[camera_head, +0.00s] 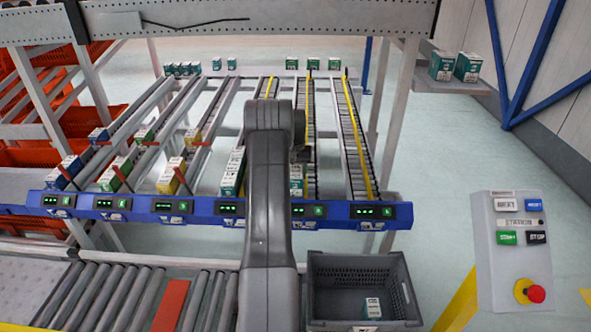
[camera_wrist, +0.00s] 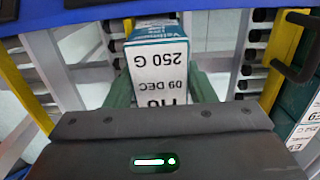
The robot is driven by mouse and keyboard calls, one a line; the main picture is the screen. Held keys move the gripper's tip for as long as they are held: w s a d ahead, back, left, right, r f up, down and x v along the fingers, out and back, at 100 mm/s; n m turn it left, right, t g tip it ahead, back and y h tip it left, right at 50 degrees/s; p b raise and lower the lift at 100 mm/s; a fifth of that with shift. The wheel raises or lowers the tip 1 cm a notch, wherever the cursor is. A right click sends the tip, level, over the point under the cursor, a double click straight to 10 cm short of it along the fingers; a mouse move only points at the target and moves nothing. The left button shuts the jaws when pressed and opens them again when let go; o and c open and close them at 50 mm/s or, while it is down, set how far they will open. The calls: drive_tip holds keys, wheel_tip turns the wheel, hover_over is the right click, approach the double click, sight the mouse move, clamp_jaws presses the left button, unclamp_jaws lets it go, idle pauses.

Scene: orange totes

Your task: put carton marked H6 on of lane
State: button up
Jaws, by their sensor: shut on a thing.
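My gripper (camera_wrist: 160,95) is shut on a white and teal carton (camera_wrist: 160,65), with one green finger on each side of it. Its label reads 250 G and 09 DEC; a lower line, apparently H6, is partly cut off by the gripper body. In the head view my arm hides most of the gripper (camera_head: 300,155). A white and teal carton (camera_head: 297,181) shows just right of the arm, above the blue front rail (camera_head: 335,212); I cannot tell whether it is the held one. Sloping roller lanes (camera_head: 352,140) run back from the rail.
Another teal carton (camera_head: 232,172) stands in a lane left of my arm. Yellow (camera_head: 172,176), green (camera_head: 116,174) and blue (camera_head: 64,172) cartons stand farther left. A grey tote (camera_head: 360,268) with one carton (camera_head: 373,308) is at the front. The rightmost lane's front is clear.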

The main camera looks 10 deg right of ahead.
drive_tip(key=shift+f, duration=0.55)
drive_tip(key=o, duration=1.2)
wheel_tip(320, 180, up, 14)
drive_tip(key=b, duration=0.2)
drive_tip(key=shift+f, duration=0.2)
